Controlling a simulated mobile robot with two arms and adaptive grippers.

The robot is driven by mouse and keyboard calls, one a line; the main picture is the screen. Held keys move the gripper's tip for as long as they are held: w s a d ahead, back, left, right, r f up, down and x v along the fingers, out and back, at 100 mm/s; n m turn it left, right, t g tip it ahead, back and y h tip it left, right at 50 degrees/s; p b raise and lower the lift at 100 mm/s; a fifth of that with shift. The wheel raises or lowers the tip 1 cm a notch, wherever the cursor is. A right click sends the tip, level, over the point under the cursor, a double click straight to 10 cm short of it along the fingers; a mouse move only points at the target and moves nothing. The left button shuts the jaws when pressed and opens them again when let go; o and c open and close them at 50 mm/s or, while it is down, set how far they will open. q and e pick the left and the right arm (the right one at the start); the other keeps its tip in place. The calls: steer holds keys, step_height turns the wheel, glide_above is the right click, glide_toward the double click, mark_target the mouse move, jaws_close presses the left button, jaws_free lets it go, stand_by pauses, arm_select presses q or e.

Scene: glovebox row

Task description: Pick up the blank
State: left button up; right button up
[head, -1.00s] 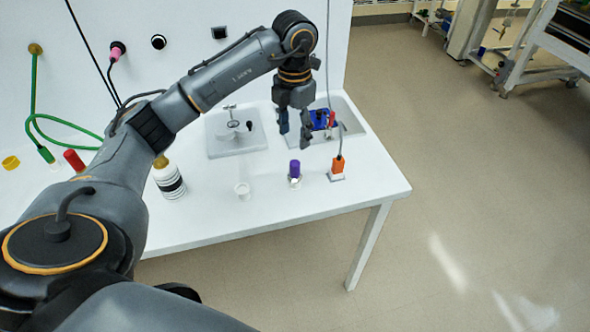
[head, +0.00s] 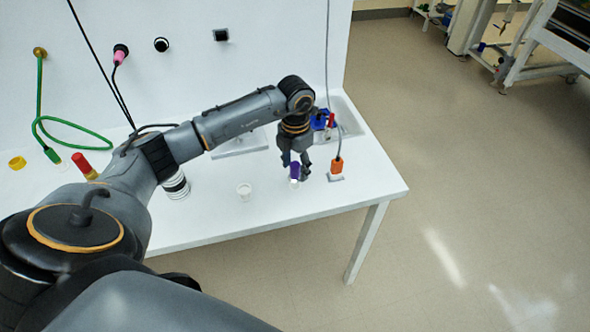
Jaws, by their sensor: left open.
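A small item with a purple top and a white lower part (head: 294,172) stands on the white bench, near its front right. No label shows, so I cannot tell for sure that it is the blank. My left gripper (head: 294,172) is open and points down at this item, with a finger on either side of it in the picture. I cannot tell whether the fingers touch it. The item's sides are partly hidden by the fingers. My right gripper is not in view.
An orange plug-like item (head: 337,165) with a grey cable stands just right of the gripper. Blue and red items (head: 320,119) lie behind, at a sink-like recess.

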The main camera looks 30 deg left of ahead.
arm_select(q)
jaws_close()
